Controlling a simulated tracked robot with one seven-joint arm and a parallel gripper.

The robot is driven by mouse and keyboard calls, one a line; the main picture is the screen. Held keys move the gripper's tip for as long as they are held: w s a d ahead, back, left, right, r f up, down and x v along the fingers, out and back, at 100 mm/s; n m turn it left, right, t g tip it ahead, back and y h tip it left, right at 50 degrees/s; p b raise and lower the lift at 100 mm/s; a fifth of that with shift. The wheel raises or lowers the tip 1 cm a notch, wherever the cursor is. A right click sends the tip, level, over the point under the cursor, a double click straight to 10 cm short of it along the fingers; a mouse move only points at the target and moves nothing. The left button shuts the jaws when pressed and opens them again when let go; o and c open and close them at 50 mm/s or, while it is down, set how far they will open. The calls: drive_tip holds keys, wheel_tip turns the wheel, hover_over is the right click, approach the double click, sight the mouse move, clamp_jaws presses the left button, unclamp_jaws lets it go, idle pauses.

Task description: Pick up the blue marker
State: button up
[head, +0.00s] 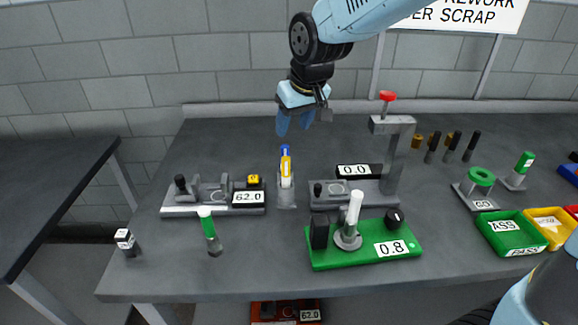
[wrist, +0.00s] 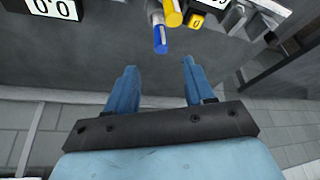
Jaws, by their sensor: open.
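The blue marker (head: 285,149) stands in a small grey holder (head: 287,199) near the middle of the bench, just behind a yellow marker (head: 286,164). In the head view the yellow marker hides most of it, and only its blue top shows. In the wrist view the blue end of the marker (wrist: 161,41) lies just beyond my fingertips, beside the yellow marker (wrist: 173,14). My gripper (head: 294,126) hangs above and behind the holder. In the wrist view its two blue fingers (wrist: 160,68) are apart with nothing between them.
A grey press (head: 391,125) with a 0.0 display stands right. A green fixture (head: 366,257) with a white-topped tool is in front. A green-capped marker (head: 207,222) stands front left. The back-left bench is clear.

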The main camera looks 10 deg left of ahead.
drive_tip(key=x, duration=1.3)
drive_tip(key=shift+s, duration=0.1)
drive_tip(key=shift+d, duration=0.1)
clamp_jaws()
